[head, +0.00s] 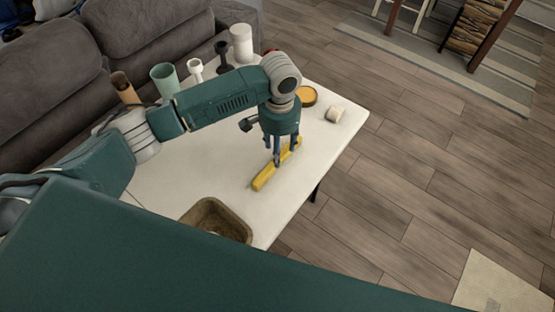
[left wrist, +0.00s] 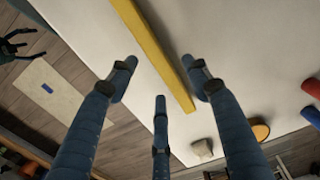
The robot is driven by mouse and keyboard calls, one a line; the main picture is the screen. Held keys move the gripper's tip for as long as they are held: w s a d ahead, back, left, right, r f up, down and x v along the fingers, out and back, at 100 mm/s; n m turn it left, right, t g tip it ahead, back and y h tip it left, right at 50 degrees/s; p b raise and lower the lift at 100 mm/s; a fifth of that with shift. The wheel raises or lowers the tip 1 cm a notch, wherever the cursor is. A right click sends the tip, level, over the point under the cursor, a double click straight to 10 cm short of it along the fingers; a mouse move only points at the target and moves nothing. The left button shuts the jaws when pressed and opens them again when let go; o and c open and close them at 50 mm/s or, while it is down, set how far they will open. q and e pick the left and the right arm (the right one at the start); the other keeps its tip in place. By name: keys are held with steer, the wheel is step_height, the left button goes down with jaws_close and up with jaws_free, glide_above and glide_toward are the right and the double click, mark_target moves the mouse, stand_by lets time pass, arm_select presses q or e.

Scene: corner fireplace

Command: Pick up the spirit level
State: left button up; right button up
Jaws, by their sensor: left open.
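The spirit level is a long yellow bar (head: 263,179) lying flat on the white table, slanting from near left to far right. In the left wrist view the yellow bar (left wrist: 150,40) runs diagonally between the spread fingers. My left gripper (head: 279,160) points down over the middle of the bar, with its fingers around it. In the left wrist view the gripper (left wrist: 160,75) is open, with fingertips on both sides of the bar and visible gaps. I cannot tell whether any fingertip touches it.
A brown bowl (head: 216,215) stands at the table's near edge. A green cup (head: 165,79) and several other upright items line the sofa side. Bare white tabletop (head: 185,175) surrounds the bar.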

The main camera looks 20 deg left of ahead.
arm_select(q)
steer(key=shift+f, duration=0.45)
steer(key=f, duration=0.1)
steer(key=f+p, duration=0.1)
steer(key=f, duration=0.1)
steer(key=shift+s+d+f, duration=0.1)
steer(key=shift+s+f, duration=0.1)
steer(key=shift+f, duration=0.5)
arm_select(e)
steer(key=shift+w+a+r, duration=0.1)
steer(key=shift+a+r, duration=0.2)
steer(key=shift+a, duration=0.3)
steer(key=shift+w+a+r, duration=0.1)
steer(key=shift+a+r, duration=0.15)
steer(key=shift+a, duration=0.3)
arm_select(q)
jaws_close()
arm_select(e)
steer(key=shift+d, duration=0.45)
